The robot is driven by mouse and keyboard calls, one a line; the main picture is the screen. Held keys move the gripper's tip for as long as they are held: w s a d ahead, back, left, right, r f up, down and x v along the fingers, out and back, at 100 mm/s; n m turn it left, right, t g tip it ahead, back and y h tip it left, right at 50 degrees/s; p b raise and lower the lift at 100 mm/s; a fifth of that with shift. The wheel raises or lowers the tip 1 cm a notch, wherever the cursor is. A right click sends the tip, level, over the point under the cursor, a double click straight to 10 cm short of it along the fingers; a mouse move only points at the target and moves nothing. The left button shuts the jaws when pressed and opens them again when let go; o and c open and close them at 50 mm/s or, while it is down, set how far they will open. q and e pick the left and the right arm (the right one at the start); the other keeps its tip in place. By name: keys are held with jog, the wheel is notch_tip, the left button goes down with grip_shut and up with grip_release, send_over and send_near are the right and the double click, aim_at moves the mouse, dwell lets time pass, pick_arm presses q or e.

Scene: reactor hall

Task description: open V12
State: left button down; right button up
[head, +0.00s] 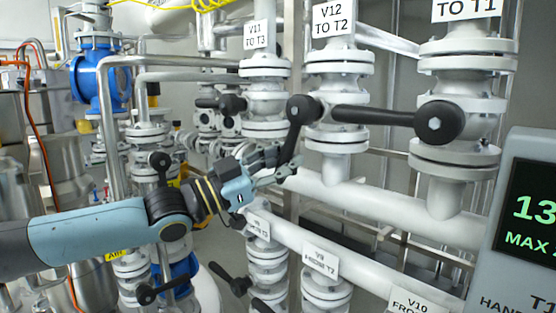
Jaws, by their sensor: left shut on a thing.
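Valve V12 (337,88) is a pale flanged valve on a vertical pipe, in the middle of the head view. Its label (334,18) reads "V12 TO T2". Its black lever (294,143) hangs steeply down from a round hub (304,108), leaning slightly left at the bottom. My left gripper (284,168) comes in from the lower left and is shut on the lever's lower end. The fingers partly hide that end. My right gripper is not in view.
White pipes (380,205) run below. A display panel (530,225) stands at the right edge.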

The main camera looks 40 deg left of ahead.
pick_arm(q)
jog(key=shift+s+d+f+n+t+y+b, duration=0.1)
jog(key=shift+d+f+n+t+y, duration=0.3)
jog(key=shift+n, duration=0.55)
jog(key=shift+d+f+n+t+y+b, duration=0.2)
jog(key=shift+d+n+y, duration=0.35)
jog(key=shift+n, duration=0.45)
jog(key=shift+s+d+f+n+t+y+b, duration=0.1)
jog(key=shift+d+n+t+y, duration=0.4)
jog(key=shift+n, duration=0.45)
jog(key=shift+d, duration=0.2)
jog(key=c, duration=1.5)
grip_release()
jog(key=shift+c, duration=0.2)
jog(key=o, duration=0.4)
jog(key=shift+s+d+r, duration=0.1)
jog(key=shift+r, duration=0.2)
jog(key=v, duration=1.2)
